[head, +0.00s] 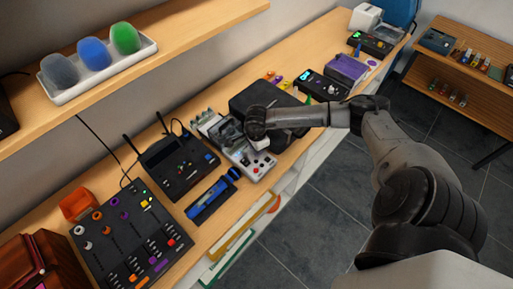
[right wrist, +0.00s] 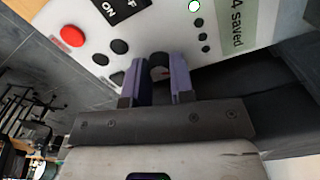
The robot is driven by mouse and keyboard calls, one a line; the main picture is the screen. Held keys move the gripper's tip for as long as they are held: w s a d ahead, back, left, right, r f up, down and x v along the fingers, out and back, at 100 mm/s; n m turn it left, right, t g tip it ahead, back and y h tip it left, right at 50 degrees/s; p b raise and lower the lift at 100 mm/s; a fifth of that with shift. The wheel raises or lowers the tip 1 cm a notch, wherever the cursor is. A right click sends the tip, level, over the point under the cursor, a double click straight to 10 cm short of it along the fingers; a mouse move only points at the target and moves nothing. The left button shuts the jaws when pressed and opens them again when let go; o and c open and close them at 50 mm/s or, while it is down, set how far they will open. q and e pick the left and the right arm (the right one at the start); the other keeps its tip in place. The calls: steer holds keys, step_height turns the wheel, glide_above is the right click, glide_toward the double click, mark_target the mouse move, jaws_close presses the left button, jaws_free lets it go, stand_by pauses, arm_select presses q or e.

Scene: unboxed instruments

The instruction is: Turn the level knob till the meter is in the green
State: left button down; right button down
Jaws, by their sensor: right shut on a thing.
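A light-coloured instrument panel (head: 252,167) lies on the bench, with my right gripper (head: 260,143) pointing down at it. My left gripper is not in view.
A dark case (head: 268,98) stands close behind my right gripper. A blue handheld device (head: 212,198), a black unit with antennas (head: 181,160) and a mixer (head: 125,230) sit to the left. A shelf (head: 190,40) overhangs the bench's back.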

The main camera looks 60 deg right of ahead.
steer(key=c, duration=1.1)
jaws_free()
steer(key=shift+o, duration=0.6)
step_height(320, 180, up, 14)
steer(key=shift+b, duration=0.4)
steer(key=shift+f, duration=0.15)
